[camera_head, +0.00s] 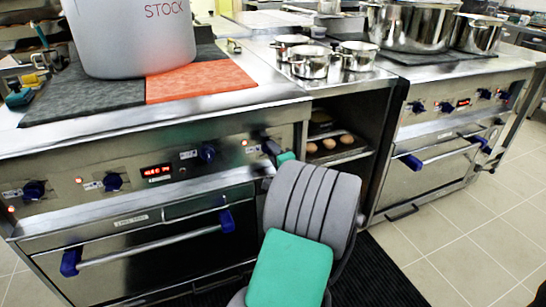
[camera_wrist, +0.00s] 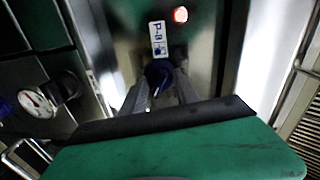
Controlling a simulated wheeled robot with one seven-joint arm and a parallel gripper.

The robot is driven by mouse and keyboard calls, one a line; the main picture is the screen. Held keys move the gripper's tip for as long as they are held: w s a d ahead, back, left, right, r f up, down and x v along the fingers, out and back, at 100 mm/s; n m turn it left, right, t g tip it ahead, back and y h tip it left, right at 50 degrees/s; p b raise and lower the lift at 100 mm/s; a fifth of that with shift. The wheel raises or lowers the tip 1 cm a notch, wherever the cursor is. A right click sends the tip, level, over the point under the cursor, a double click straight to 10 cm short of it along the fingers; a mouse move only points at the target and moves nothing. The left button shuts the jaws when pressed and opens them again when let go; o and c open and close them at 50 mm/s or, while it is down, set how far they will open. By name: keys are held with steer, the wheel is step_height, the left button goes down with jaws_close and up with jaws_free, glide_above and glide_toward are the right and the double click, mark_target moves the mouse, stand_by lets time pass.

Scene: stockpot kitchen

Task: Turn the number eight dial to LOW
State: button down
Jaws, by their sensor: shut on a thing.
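The number eight dial (camera_wrist: 158,72) is a blue knob on the steel panel, below a small white label (camera_wrist: 158,38) that seems to read P-8, in the wrist view. My gripper (camera_wrist: 160,88) is shut on this dial, with one grey finger on each side. In the head view my gripper (camera_head: 272,148) is at the right end of the left range's control panel (camera_head: 225,152), and it and the arm hide the dial. A red light (camera_wrist: 181,14) glows above the label. The dial's setting cannot be read.
Other blue dials (camera_head: 208,153) line the panel beside a red display (camera_head: 157,171). An oven handle (camera_head: 150,247) juts out below. A large grey stockpot (camera_head: 130,35) stands on the range top near a red mat (camera_head: 200,80). An open shelf (camera_head: 340,155) is to the right.

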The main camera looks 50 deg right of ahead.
steer(key=shift+w+a+n, duration=0.1)
steer(key=shift+n, duration=0.5)
steer(key=shift+b, duration=0.3)
steer(key=c, duration=0.9)
jaws_free()
steer(key=p+v, duration=0.1)
steer(key=v, duration=0.7)
steer(key=shift+p, duration=0.35)
